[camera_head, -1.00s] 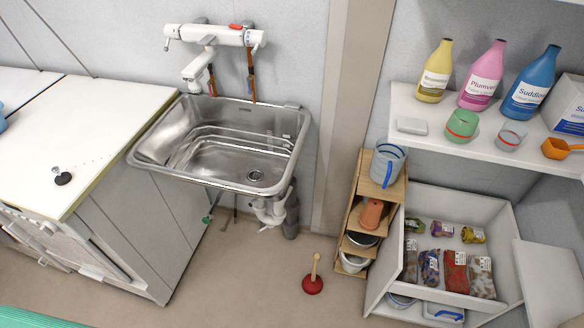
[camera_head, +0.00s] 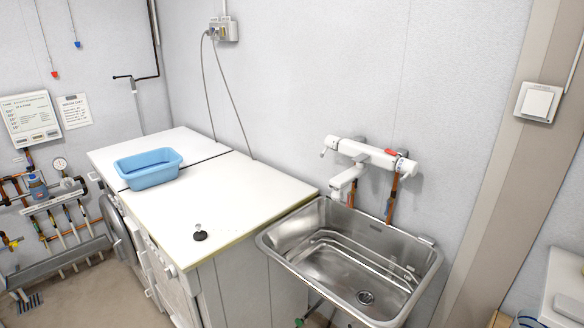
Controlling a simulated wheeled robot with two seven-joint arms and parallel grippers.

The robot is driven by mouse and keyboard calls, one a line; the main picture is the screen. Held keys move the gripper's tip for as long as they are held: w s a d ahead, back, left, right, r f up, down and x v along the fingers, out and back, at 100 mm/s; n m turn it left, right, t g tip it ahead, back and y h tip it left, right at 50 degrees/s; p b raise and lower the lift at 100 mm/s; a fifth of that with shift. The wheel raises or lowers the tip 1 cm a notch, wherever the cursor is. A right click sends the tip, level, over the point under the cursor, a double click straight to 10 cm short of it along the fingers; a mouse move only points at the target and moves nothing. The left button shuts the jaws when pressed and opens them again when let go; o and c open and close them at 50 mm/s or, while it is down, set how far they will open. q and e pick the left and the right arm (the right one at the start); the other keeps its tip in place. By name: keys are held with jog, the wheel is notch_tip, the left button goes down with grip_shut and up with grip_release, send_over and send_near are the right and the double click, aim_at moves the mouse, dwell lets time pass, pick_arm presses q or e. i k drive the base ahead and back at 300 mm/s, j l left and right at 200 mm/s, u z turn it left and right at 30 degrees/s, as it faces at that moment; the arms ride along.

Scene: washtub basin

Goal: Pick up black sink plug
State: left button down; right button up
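The black sink plug (camera_head: 200,236) lies on the white worktop (camera_head: 250,205), near its front edge and left of the sink. It is a small dark disc with a small light-coloured piece at its top. The stainless steel washtub basin (camera_head: 345,262) is to the right of the worktop, with a round drain (camera_head: 365,297) in its floor. Neither of my grippers is in view.
A blue plastic tub (camera_head: 148,168) stands on the worktop's far left part. A white tap (camera_head: 360,160) is on the wall above the basin. Pipes and a gauge (camera_head: 59,163) are at the left wall. The worktop around the plug is clear.

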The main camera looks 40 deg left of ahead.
aim_at(200, 235)
jog(key=u, duration=0.45)
jog(key=k+u, duration=0.15)
jog(key=u, duration=0.7)
jog(key=k+u, duration=0.15)
jog(key=u, duration=0.3)
